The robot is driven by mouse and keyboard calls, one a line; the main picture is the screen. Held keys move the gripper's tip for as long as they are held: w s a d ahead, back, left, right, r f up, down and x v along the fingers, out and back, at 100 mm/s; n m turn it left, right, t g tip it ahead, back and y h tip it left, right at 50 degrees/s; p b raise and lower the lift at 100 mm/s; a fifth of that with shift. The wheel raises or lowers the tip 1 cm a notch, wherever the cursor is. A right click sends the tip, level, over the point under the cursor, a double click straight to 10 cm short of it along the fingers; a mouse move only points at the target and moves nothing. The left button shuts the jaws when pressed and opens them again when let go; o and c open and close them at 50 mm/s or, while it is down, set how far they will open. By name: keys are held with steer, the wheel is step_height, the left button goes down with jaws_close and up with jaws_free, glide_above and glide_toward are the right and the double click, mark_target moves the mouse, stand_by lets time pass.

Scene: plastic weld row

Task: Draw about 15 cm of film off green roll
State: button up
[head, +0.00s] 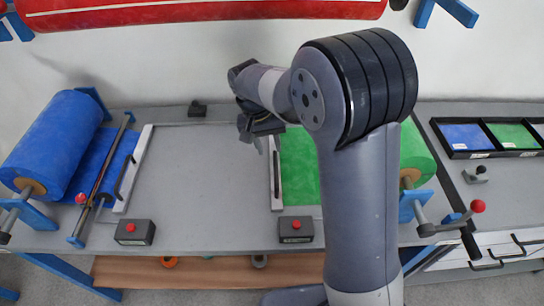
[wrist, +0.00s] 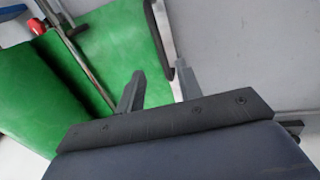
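The green roll (head: 414,155) is on the right of the bench, partly hidden behind my arm; it also shows at the left of the wrist view (wrist: 35,95). Its green film (head: 298,160) lies flat to the left of the roll, ending at a pale bar (head: 275,185) with a dark handle (wrist: 156,32). My gripper (head: 258,138) is over the bench near the far end of this bar. In the wrist view my gripper (wrist: 158,80) has its two fingers apart, with nothing between them. The bar and handle lie just beyond the fingertips.
A metal rod (wrist: 88,65) with a red knob (wrist: 37,27) crosses the green film. A blue roll (head: 55,140) with its own bar (head: 133,170) is at the left. Two button boxes (head: 135,232) (head: 296,229) stand at the front edge. The grey middle (head: 205,175) is clear.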

mark_target(277, 168)
steer(key=shift+a+r, duration=0.15)
steer(key=shift+r, duration=0.55)
steer(key=shift+a+r, duration=0.15)
steer(key=shift+r, duration=0.55)
steer(key=shift+f, duration=0.1)
steer(key=f, duration=0.3)
steer(key=d+f, duration=0.1)
steer(key=f, duration=0.2)
steer(key=d+f, duration=0.1)
steer(key=f, duration=0.3)
steer(key=shift+d+p, duration=0.1)
steer(key=shift+p, duration=0.25)
steer(key=shift+d+f, duration=0.15)
steer(key=shift+f, duration=0.1)
steer(key=shift+d, duration=0.35)
steer(key=shift+r, duration=0.1)
